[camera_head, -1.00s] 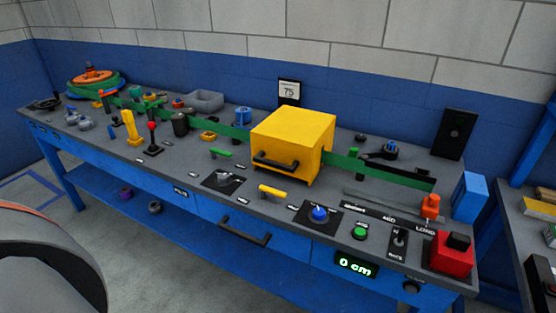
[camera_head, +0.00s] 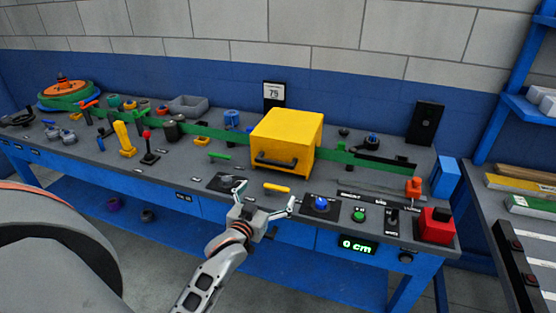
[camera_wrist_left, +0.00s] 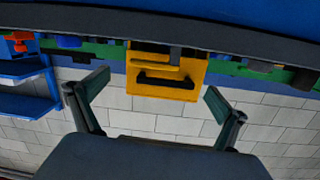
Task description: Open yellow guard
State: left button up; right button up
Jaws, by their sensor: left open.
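The yellow guard (camera_head: 287,134) is a box with a black handle (camera_head: 275,160) low on its front face. It is closed down over the green strip on the bench. My left gripper (camera_head: 266,195) is open and empty, in front of the bench's front edge and below the guard, apart from the handle. In the left wrist view, which is upside down, the guard (camera_wrist_left: 143,91) and its handle (camera_wrist_left: 167,81) appear between the open fingers, farther off. My right gripper is not in view.
The grey bench carries a yellow bar handle (camera_head: 277,188), a blue button (camera_head: 321,202), a green button (camera_head: 359,215) and a red block (camera_head: 436,226) along its front. A red-topped lever (camera_head: 148,148) stands left. A side table (camera_head: 485,225) is at right.

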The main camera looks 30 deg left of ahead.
aim_at(274, 163)
pick_arm(q)
jog(key=shift+n+t+y, duration=0.4)
jog(key=shift+n+t, duration=0.2)
jog(key=shift+n, duration=0.1)
jog(key=w+r, duration=0.1)
jog(key=w+a+r, duration=0.1)
jog(key=r, duration=0.1)
jog(key=w+a+r, duration=0.1)
jog(key=shift+a+r, duration=0.1)
jog(key=shift+r, duration=0.05)
jog(key=x, duration=0.7)
jog(key=shift+w, duration=0.25)
jog(key=c, duration=1.3)
